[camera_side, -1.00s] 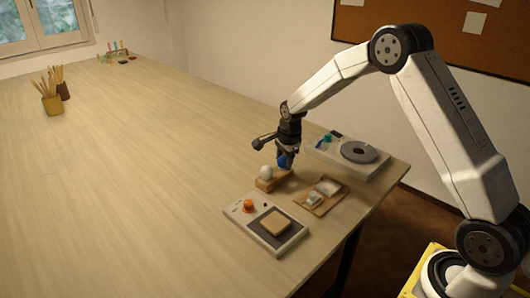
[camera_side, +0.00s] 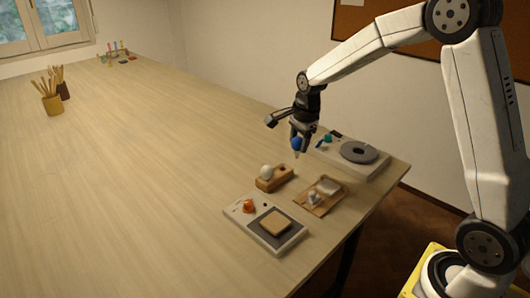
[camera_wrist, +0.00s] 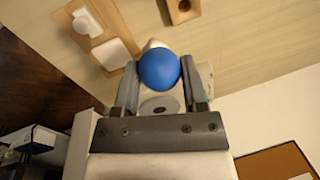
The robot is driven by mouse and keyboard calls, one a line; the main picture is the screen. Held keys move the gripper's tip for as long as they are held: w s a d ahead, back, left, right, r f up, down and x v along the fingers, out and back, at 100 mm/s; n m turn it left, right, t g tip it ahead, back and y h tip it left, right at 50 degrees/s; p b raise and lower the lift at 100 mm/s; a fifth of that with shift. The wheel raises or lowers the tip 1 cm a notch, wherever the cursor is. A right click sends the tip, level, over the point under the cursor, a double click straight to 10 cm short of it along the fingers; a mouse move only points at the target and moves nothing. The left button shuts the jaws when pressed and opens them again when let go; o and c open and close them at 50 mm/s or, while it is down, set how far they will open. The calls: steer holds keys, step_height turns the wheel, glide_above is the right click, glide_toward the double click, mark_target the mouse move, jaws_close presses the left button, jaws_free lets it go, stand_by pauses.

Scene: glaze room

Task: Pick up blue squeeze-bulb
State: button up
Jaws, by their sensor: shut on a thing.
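The blue squeeze-bulb (camera_side: 296,144) has a round blue ball and a pale tip pointing down. My gripper (camera_side: 297,137) is shut on it and holds it in the air, above and behind the wooden block (camera_side: 270,184). In the wrist view the blue ball (camera_wrist: 159,68) sits between the two fingers of my gripper (camera_wrist: 160,78), with part of its pale tip showing behind it. The wooden block also shows in the wrist view (camera_wrist: 183,18), with a dark hole in its top.
A white ball (camera_side: 266,171) remains on the block. A grey device with a dark disc (camera_side: 359,152) stands at the back right. A wooden tray (camera_side: 330,204) holds white pieces. A flat unit (camera_side: 286,243) carries a tan square and an orange object (camera_side: 249,206). The left tabletop is mostly clear.

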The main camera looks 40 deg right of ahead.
steer(key=s+a+r, duration=0.1)
steer(key=s+r, duration=0.2)
steer(key=s, duration=0.5)
steer(key=shift+a+r, duration=0.2)
steer(key=shift+a, duration=0.05)
stand_by(0.4)
glide_above(274, 223)
step_height(274, 223, down, 4)
steer(key=shift+a, duration=0.1)
steer(key=shift+f, duration=0.15)
stand_by(0.3)
steer(key=shift+f, duration=1.85)
steer(key=shift+f, duration=0.5)
